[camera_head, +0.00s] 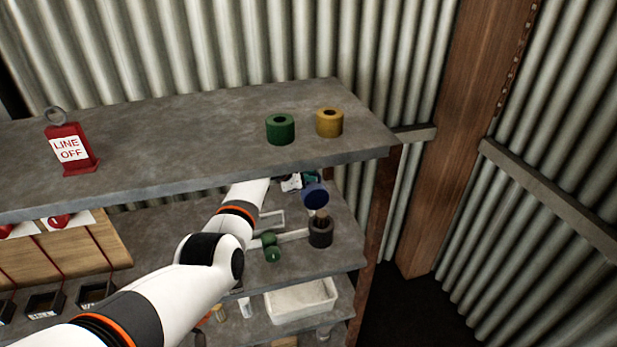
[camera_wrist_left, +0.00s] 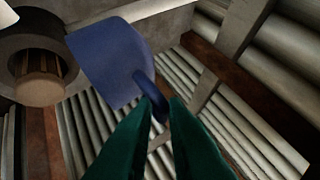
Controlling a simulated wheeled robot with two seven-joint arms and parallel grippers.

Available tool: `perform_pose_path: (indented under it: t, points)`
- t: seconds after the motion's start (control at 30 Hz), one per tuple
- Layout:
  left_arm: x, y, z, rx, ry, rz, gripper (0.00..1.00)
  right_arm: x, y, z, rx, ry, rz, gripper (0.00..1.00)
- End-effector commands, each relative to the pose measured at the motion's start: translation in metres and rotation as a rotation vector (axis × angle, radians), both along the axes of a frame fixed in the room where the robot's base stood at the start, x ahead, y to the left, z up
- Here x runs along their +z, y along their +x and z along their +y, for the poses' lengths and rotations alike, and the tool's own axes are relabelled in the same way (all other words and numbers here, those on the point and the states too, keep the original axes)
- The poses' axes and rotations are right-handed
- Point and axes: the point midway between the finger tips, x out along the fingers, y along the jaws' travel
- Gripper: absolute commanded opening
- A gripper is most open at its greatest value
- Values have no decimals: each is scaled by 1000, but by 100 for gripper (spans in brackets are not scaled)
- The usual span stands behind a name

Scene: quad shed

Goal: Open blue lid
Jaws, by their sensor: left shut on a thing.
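The blue lid (camera_head: 315,197) is tilted up above a dark round pot (camera_head: 321,235) on the middle shelf. In the left wrist view, the lid (camera_wrist_left: 108,62) is a flat blue plate with a blue loop handle. The pot's mouth (camera_wrist_left: 30,45) is uncovered there, with a brown ribbed piece inside. My left gripper (camera_wrist_left: 160,108) has green fingers shut on the loop handle. In the head view this gripper (camera_head: 311,178) is small and partly hidden by the upper shelf edge. Whether the lid is hinged to the pot cannot be told. My right gripper is not in view.
The top shelf (camera_head: 200,135) overhangs my left arm and holds a green roll (camera_head: 280,129), a yellow roll (camera_head: 329,122) and a red LINE OFF tag (camera_head: 70,150). Green knobs (camera_head: 271,247) stand left of the pot. A white tray (camera_head: 300,300) sits below.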

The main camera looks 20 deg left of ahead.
Motion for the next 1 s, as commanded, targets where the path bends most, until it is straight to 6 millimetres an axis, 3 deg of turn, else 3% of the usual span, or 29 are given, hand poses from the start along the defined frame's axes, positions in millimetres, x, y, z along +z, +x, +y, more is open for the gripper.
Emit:
perform_pose_path:
  t: [0.67,0.7,0.8,1.0]
  points:
    - [1,2,5,7,7,-8,0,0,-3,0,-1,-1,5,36]
    - [1,2,5,7,7,-9,14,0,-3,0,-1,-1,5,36]
    - [0,2,5,6,6,-7,30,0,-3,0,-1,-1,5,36]
    - [-1,1,3,4,4,-4,31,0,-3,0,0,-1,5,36]
